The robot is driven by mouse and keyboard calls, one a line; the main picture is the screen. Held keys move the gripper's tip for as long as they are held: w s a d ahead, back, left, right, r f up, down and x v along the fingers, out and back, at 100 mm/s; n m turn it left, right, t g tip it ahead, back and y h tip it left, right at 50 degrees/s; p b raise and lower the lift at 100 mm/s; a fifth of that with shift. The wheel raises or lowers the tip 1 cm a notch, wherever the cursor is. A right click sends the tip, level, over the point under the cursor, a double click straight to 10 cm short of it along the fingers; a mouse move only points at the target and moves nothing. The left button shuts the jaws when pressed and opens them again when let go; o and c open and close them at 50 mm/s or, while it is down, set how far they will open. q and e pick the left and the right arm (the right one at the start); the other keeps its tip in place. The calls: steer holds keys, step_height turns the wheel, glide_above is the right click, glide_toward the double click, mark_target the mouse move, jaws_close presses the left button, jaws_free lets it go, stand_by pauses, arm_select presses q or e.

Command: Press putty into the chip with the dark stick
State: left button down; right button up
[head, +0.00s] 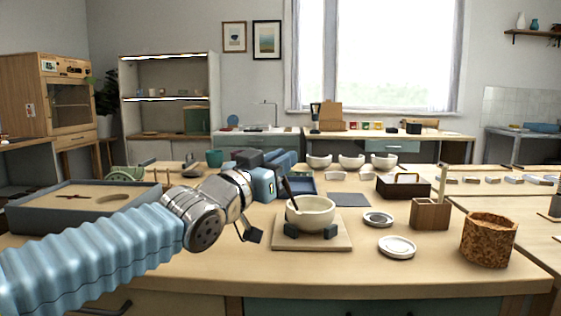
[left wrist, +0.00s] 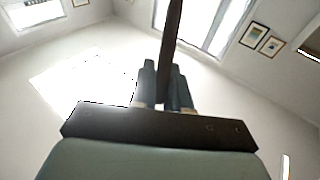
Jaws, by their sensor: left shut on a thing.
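My left gripper (head: 276,183) is at the left of the cream bowl (head: 312,219), above its rim. It is shut on the dark stick (head: 288,190), which slants down toward the inside of the bowl. In the left wrist view the dark stick (left wrist: 171,40) stands between the two fingers (left wrist: 165,88). The bowl sits upright on a wooden board (head: 330,243) between dark blocks. Whether the stick's lower end touches the bowl is unclear. I cannot make out the chip or any putty. My right gripper is not in view.
Two small pale dishes (head: 397,252) lie right of the board. A wooden holder (head: 430,214) and a cork pot (head: 488,240) stand farther right. A grey tray (head: 90,212) is at the left. Several bowls (head: 351,161) stand behind. The front of the table is clear.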

arm_select(q)
steer(key=shift+r, duration=0.2)
stand_by(0.6)
steer(key=shift+s+d+b, duration=0.25)
steer(key=shift+d+b, duration=0.15)
steer(key=shift+b, duration=0.35)
steer(key=shift+f, duration=0.25)
stand_by(0.5)
steer(key=shift+r, duration=0.25)
